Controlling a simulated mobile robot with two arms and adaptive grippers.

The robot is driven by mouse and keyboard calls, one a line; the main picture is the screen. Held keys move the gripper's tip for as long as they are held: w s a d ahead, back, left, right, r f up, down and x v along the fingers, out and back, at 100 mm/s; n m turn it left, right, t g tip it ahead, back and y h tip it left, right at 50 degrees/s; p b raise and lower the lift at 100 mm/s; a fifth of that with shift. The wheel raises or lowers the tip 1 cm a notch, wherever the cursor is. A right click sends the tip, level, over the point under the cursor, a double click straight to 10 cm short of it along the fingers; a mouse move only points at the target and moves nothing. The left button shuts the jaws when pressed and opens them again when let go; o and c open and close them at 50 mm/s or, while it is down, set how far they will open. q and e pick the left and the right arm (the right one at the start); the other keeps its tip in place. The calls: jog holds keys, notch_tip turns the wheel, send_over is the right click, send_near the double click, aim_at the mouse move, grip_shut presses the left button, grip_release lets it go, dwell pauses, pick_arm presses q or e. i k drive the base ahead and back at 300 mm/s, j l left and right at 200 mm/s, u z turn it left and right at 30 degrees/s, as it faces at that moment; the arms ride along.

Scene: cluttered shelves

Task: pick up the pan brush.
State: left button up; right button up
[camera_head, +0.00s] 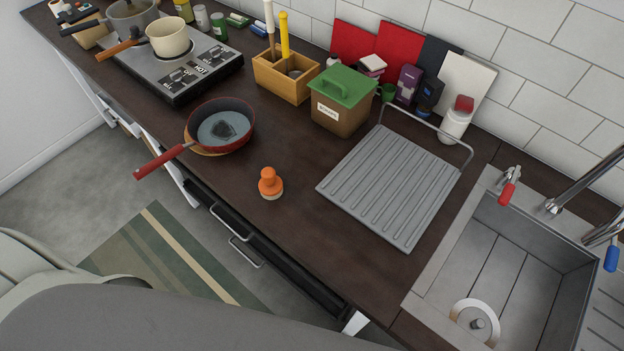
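An orange pan brush (270,184) with a round knob handle and a pale bristle base stands upright on the dark countertop, near the front edge. It stands apart from other things, right of and below a red frying pan (222,122) with dark contents. Neither my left gripper nor my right gripper is in view. A large grey rounded shape fills the bottom left of the picture.
A grey ribbed drying tray (392,188) lies right of the brush, with a sink (520,265) beyond. A green-lidded brown box (342,98) and wooden utensil box (284,78) stand behind. A stove (180,75) is upper left. Counter around the brush is clear.

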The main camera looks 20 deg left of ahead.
aim_at(270, 185)
jog(key=k+j+z, duration=0.15)
jog(key=j+z, duration=0.25)
jog(key=k+j+z, duration=0.25)
jog(key=z, duration=0.15)
jog(key=k+j+z, duration=0.25)
jog(key=z, duration=0.15)
jog(key=k+j, duration=0.15)
